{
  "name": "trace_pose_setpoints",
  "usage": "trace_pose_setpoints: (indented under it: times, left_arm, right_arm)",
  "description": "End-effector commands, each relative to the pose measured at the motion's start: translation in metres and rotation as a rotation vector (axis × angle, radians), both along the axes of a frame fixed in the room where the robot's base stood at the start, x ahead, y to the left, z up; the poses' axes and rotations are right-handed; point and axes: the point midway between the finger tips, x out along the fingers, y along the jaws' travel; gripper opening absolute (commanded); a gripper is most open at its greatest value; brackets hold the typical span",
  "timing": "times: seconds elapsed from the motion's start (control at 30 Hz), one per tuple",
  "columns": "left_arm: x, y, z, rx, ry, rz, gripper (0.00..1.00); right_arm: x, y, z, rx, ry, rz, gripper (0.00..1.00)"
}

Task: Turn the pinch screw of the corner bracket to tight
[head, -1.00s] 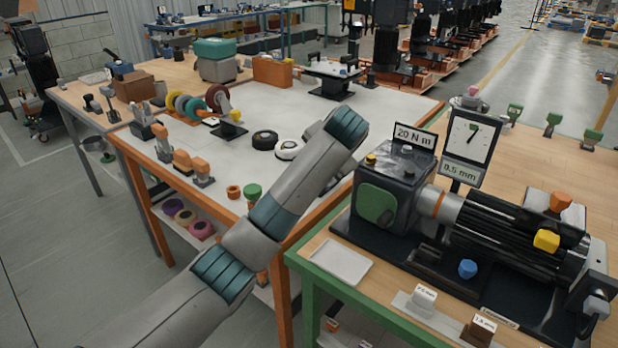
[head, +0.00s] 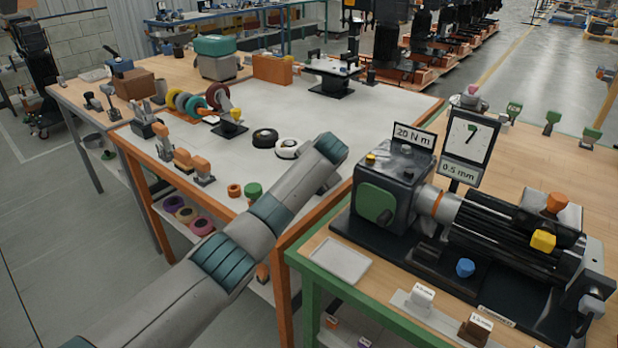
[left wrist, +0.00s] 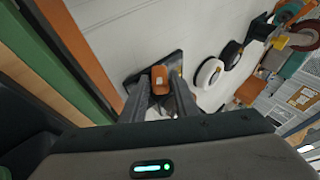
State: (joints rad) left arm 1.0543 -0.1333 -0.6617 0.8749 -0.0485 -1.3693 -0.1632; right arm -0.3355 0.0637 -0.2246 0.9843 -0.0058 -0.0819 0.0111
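In the left wrist view an orange knob (left wrist: 161,80) sits on a dark plate (left wrist: 178,58) on the white table top. It looks like the pinch screw on the corner bracket, but most of the bracket is hidden by the fingers. My left gripper (left wrist: 161,92) has its two dark fingers apart, one on each side of the knob. I cannot tell whether they touch it. In the head view my left forearm reaches over the white table's near right part and hides the knob and plate. My right gripper is not in view.
A black roll (head: 265,138) and a white roll (head: 288,149) lie beyond my left arm. A green-framed bench (head: 325,292) with a black motor-like machine (head: 500,235) stands close on the right.

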Motion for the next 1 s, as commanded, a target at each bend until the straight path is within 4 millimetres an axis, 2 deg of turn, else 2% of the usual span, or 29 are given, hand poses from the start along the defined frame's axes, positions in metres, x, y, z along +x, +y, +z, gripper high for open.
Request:
trace_pose_setpoints:
  times: [0.23,0.27,0.3,0.37,0.67,0.9,0.97,1.0]
  left_arm:
    - [0.000,0.000,0.000,0.000,0.000,0.000,0.27]
    - [0.000,0.000,0.000,0.000,0.000,0.000,0.23]
    - [0.000,0.000,0.000,0.000,0.000,0.000,0.13]
    - [0.000,0.000,0.000,0.000,0.000,0.000,0.00]
    - [-0.001,-0.001,-0.001,0.036,-0.023,0.001,0.00]
    - [-0.003,-0.003,-0.007,0.181,-0.126,0.001,0.00]
    - [-0.003,-0.004,-0.009,0.221,-0.155,-0.001,0.00]
    - [-0.003,-0.004,-0.010,0.248,-0.176,0.000,0.00]
  right_arm:
    - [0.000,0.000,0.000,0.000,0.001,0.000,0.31]
    - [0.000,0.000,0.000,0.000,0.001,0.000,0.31]
    - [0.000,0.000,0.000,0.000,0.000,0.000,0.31]
    - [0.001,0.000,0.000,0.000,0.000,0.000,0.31]
    - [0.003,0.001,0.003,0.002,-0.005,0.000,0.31]
    - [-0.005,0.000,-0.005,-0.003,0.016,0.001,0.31]
    - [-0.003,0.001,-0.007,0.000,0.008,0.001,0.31]
    - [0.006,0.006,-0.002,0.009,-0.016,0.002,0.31]
